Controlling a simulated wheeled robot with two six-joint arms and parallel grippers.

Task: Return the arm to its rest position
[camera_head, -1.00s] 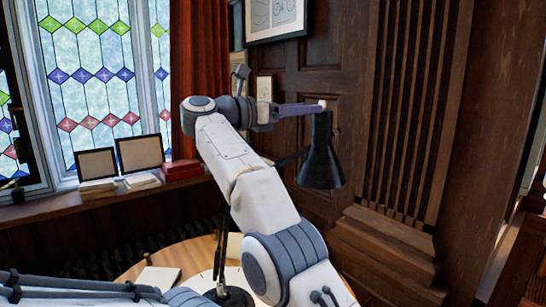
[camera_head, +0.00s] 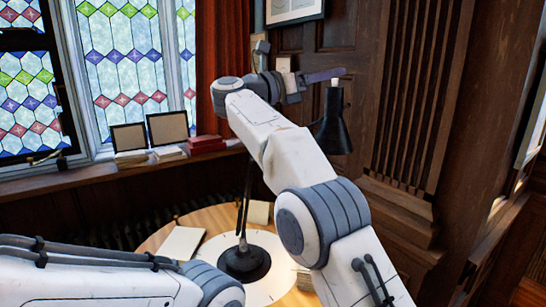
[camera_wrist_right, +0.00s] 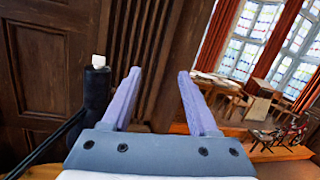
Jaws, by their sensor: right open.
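My right arm reaches up from the lower right of the head view. Its gripper (camera_head: 338,74) has purple-grey fingers and sits level beside the top of the black desk lamp (camera_head: 334,130), just above its white cap. In the right wrist view the two fingers of my right gripper (camera_wrist_right: 160,73) stand wide apart with nothing between them. The lamp (camera_wrist_right: 97,92) stands left of the fingers there, outside them. My left arm shows only as white and grey links at the lower left of the head view; its gripper is out of view.
The lamp stands on a round wooden table (camera_head: 215,217) with a white disc and a paper pad (camera_head: 181,244). Picture frames (camera_head: 168,128) and red books (camera_head: 204,144) line the window sill. Dark panelling (camera_head: 425,110) rises behind the lamp.

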